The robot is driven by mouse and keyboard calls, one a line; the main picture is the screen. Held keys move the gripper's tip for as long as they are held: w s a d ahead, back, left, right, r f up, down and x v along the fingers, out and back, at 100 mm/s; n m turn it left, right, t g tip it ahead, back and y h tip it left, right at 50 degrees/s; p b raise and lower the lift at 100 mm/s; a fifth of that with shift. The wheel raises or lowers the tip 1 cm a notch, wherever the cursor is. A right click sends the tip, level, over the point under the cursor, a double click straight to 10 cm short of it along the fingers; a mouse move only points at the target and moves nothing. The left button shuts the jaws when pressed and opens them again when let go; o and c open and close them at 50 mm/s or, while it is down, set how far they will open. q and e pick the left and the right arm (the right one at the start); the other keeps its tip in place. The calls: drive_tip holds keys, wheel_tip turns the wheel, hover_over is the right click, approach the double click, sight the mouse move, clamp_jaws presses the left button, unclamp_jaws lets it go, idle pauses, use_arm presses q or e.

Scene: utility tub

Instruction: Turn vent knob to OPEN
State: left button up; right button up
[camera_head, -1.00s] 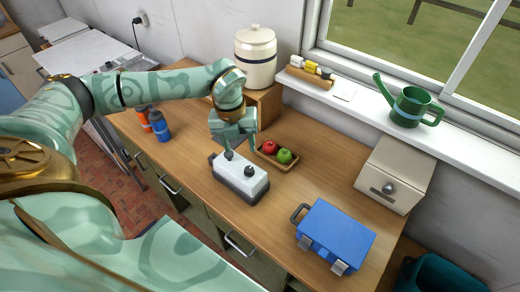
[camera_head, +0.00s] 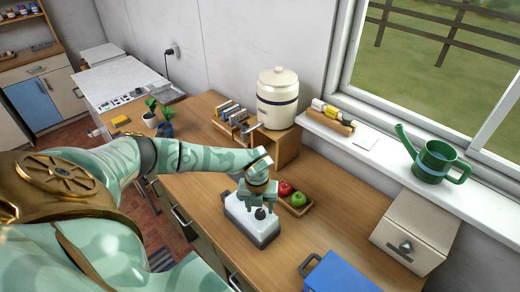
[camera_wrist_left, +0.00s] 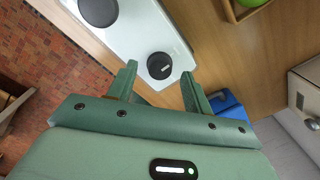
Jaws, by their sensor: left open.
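A white box with a dark base (camera_head: 236,216) stands on the wooden counter, with two round black knobs on its top. The nearer knob (camera_head: 260,213) shows in the head view just below my left gripper (camera_head: 259,205), whose arm hides much of the other. In the left wrist view, one knob (camera_wrist_left: 160,65) lies between and beyond the open, empty fingertips of my left gripper (camera_wrist_left: 160,73). The other knob (camera_wrist_left: 98,12) is up and to the left. I cannot tell which is the vent knob or read its setting. My right gripper is not in view.
A wooden tray (camera_head: 297,211) with red and green fruit sits close right of the box. A blue case (camera_head: 340,275) lies at the front right. A beige bin (camera_head: 415,225) stands at the right, and a cream crock (camera_head: 278,98) behind.

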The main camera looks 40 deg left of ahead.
use_arm(q)
drive_tip(key=shift+f, duration=0.85)
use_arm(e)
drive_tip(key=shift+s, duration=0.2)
use_arm(q)
drive_tip(key=c, duration=1)
